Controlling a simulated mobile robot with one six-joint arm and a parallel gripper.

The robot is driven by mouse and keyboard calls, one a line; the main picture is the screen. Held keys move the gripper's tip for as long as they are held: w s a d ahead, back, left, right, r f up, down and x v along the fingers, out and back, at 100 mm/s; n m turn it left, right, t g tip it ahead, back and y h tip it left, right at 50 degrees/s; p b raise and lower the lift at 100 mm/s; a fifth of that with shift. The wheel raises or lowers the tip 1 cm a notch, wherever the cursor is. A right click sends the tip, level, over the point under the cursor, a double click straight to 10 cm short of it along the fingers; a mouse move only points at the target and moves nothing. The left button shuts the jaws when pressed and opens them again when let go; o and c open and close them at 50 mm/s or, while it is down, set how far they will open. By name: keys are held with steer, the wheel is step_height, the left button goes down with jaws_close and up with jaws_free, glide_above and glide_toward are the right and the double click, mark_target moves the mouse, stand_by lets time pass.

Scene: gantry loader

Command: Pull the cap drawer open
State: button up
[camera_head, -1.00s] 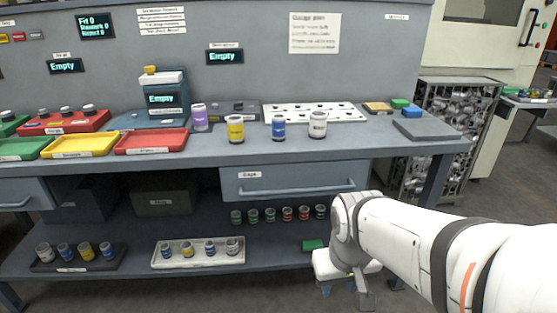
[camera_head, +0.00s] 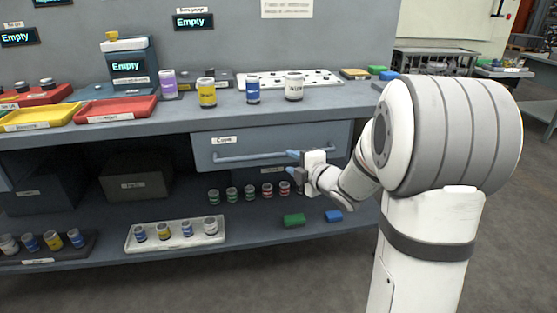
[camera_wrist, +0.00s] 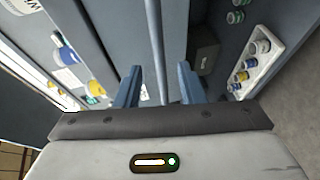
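The cap drawer (camera_head: 240,143) is a grey-blue front under the bench top, with a white label at its upper left. It looks closed. Its long horizontal bar handle (camera_head: 240,157) runs across the front and shows in the wrist view as a pale bar (camera_wrist: 155,40). My gripper (camera_head: 291,162) is at the right part of the handle, its blue fingers one above the other. In the wrist view my gripper (camera_wrist: 158,72) is open, with the bar lying in the gap between the fingers, not visibly touching either. How deep the bar sits is unclear.
The bench top (camera_head: 215,118) overhangs the drawer and carries cans and trays. Below, the lower shelf (camera_head: 260,232) holds a row of small cans, a white tray (camera_head: 130,243) of cans, a green block (camera_head: 294,220) and a blue block (camera_head: 333,216). Floor in front is open.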

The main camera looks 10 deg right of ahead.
mark_target(280, 156)
steer(key=b+x, duration=0.1)
steer(key=x, duration=0.6)
steer(key=shift+w+a+b, duration=0.2)
steer(key=shift+w+b, duration=0.15)
steer(key=shift+c, duration=0.3)
jaws_close()
